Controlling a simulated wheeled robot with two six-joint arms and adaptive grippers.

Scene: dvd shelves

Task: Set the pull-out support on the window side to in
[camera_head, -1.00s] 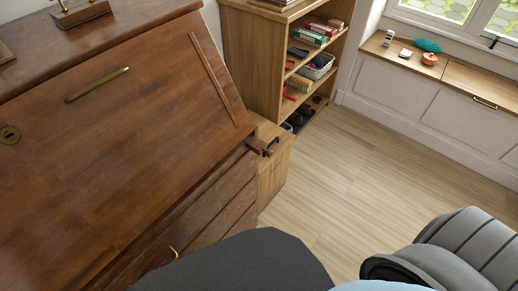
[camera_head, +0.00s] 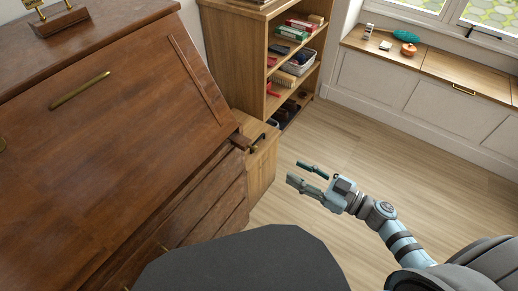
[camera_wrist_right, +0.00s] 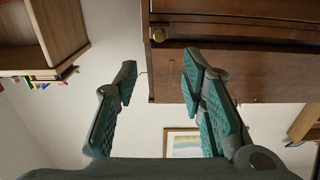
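The dark brown bureau (camera_head: 110,100) fills the left of the head view, its slanted front closed. The window-side pull-out support (camera_head: 240,141) sticks out a little at the bureau's right front edge, with a small brass knob at its end. My right gripper (camera_head: 299,172) is open and empty, to the right of the support and apart from it, above the floor. In the right wrist view its spread fingers (camera_wrist_right: 160,70) frame brown furniture with a brass knob (camera_wrist_right: 158,35); I cannot tell for sure whether that knob is the support's. My left gripper is not in view.
A low light-wood cabinet (camera_head: 262,170) stands just behind the support. An open shelf (camera_head: 235,60) with boxes and a basket is beyond it. The floor (camera_head: 330,135) between bureau and window bench (camera_head: 400,85) is clear.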

